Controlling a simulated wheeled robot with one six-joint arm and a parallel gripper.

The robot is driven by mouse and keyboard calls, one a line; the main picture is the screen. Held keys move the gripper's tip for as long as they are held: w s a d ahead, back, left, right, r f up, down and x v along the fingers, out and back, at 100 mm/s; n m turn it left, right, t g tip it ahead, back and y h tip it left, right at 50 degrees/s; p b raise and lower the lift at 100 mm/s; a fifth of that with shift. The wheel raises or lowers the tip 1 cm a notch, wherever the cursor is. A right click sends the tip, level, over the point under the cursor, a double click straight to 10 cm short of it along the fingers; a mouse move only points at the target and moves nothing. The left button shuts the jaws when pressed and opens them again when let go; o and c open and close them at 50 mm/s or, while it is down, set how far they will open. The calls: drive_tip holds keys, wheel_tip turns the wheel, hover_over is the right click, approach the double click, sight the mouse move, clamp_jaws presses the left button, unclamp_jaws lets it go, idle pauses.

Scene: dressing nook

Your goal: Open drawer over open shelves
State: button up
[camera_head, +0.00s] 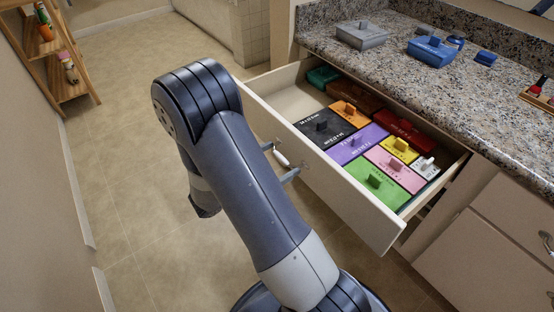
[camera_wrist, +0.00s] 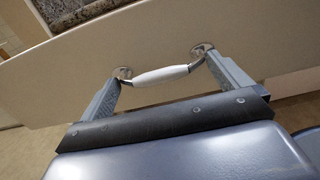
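The cream drawer (camera_head: 335,190) under the counter is pulled well out, its inside showing. Its white bar handle (camera_head: 281,158) with metal ends is on the front panel; it also shows in the wrist view (camera_wrist: 160,76). My gripper (camera_head: 279,161) is at the handle, its two grey fingers spread wide, one at each end of the bar. In the wrist view the fingertips (camera_wrist: 162,66) lie close to the handle's metal mounts; I cannot tell whether they press on them. The open shelves below are mostly hidden by the drawer.
The drawer holds several lidded boxes, among them a black one (camera_head: 325,127), a purple one (camera_head: 357,143) and a green one (camera_head: 375,186). The granite counter (camera_head: 400,62) carries grey and blue boxes. A wooden rack (camera_head: 62,85) stands at the left. The tiled floor (camera_head: 125,190) is clear.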

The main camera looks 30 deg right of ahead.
drive_tip(key=a, duration=0.3)
drive_tip(key=s+a+p, duration=0.1)
drive_tip(key=a, duration=0.3)
drive_tip(key=a+p, duration=0.1)
drive_tip(key=a, duration=0.2)
drive_tip(key=shift+s+a, duration=0.25)
drive_tip(key=shift+a, duration=0.1)
drive_tip(key=shift+d, duration=0.1)
drive_tip(key=d, duration=0.3)
drive_tip(key=w+d+b, duration=0.1)
drive_tip(key=d, duration=0.3)
drive_tip(key=d+b, duration=0.1)
drive_tip(key=d, duration=0.3)
drive_tip(key=shift+w, duration=0.3)
